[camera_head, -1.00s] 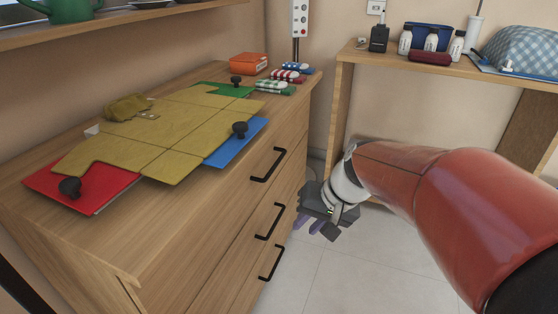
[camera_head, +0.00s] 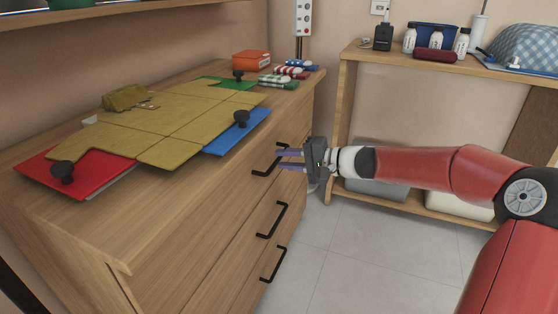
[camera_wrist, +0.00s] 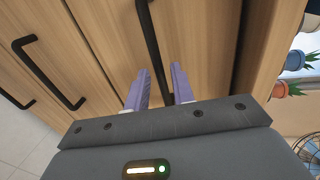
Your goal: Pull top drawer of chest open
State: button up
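The wooden chest (camera_head: 185,262) stands at the left with three black bar handles on its front. The top drawer's handle (camera_head: 262,172) is right at my gripper (camera_head: 290,160), which reaches in from the right. In the wrist view the top handle (camera_wrist: 150,40) runs between the two purple fingers of my gripper (camera_wrist: 160,85). The fingers are apart, with a gap on each side of the bar. The drawer fronts look flush with the chest. The middle handle (camera_head: 271,220) and the bottom handle (camera_head: 273,264) hang below.
A folded yellow garment (camera_head: 175,120) lies on the chest top with red, blue and green boards and black knobs. An orange box (camera_head: 251,61) and rolled cloths stand behind. A wooden shelf table (camera_head: 480,70) with bottles stands at the back right. The tiled floor (camera_head: 345,245) is clear.

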jog(key=shift+x, duration=1.25)
grip_shut()
